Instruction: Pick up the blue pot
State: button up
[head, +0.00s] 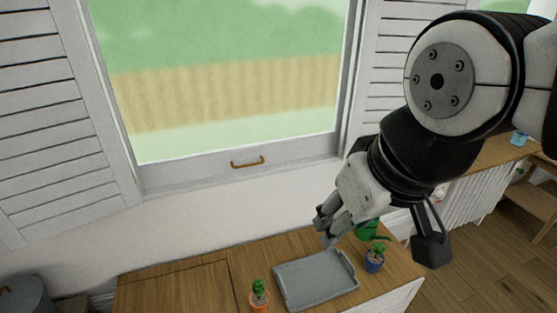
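A small blue pot (374,265) with a green plant in it stands on the wooden top, just right of the grey tray. My gripper (328,236) points down from the upper right and appears to the left of and above the blue pot in the picture. They look apart. I see no object held in my gripper, but its fingers overlap from this angle, so its opening is unclear.
The grey tray (290,293) looks empty. An orange pot (259,303) with a plant stands left of it. A green watering can (367,231) is behind the blue pot, partly hidden by my arm. Bare wooden top (175,290) lies to the left, below a window.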

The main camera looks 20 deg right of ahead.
aim_at(375, 259)
jog(key=k+l+z, duration=0.1)
jog(key=l+z, duration=0.25)
jog(key=l, duration=0.4)
jog(key=l+z, duration=0.35)
jog(key=l, duration=0.35)
jog(key=i+l+z, duration=0.1)
jog(key=l+z, duration=0.25)
jog(key=l, duration=0.4)
